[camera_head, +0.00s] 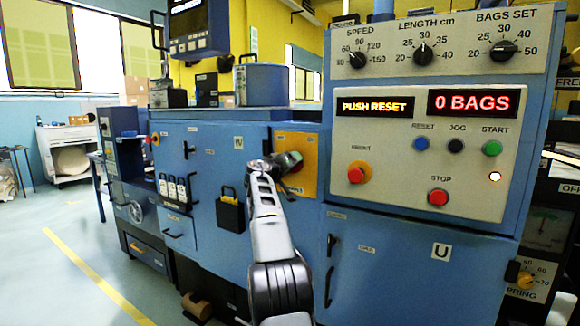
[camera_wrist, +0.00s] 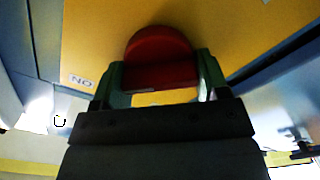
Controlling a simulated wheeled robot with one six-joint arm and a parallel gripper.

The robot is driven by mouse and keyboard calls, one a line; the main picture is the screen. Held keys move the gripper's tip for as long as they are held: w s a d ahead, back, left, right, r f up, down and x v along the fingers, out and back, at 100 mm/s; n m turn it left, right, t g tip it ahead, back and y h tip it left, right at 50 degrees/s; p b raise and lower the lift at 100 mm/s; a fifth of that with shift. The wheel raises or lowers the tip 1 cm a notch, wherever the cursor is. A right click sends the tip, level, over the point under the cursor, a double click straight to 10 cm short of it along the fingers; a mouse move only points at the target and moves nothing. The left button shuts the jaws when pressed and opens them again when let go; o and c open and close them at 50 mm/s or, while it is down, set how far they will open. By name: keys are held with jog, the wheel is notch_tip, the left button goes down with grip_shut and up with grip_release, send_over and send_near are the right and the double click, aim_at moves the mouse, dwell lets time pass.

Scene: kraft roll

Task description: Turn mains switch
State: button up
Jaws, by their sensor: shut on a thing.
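The mains switch (camera_wrist: 160,50) is a red rotary knob on a yellow plate (camera_wrist: 245,35), seen close up in the wrist view. A label reading "ON", upside down in that view, is on the plate to the left of the knob. My gripper (camera_wrist: 158,82) is shut on the knob, with a green finger on each side of it. In the head view my gripper (camera_head: 284,162) is at the yellow plate (camera_head: 308,182) on the blue machine front. There the knob is mostly hidden behind my gripper.
A control panel (camera_head: 345,200) right of the plate carries an orange-and-red reset knob (camera_head: 358,172), a red stop button (camera_head: 438,197) and a display reading "PUSH RESET" (camera_head: 375,106). Another display reads "0 BAGS" (camera_head: 473,103). A black pocket (camera_head: 230,212) juts out left of my arm. Floor at left is clear.

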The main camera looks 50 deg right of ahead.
jog(key=shift+f, duration=0.1)
jog(key=o, duration=0.9)
jog(key=shift+o, duration=0.2)
jog(key=shift+a, duration=0.1)
jog(key=b+v, duration=0.3)
jog(key=v, duration=1)
jog(key=shift+a, duration=0.35)
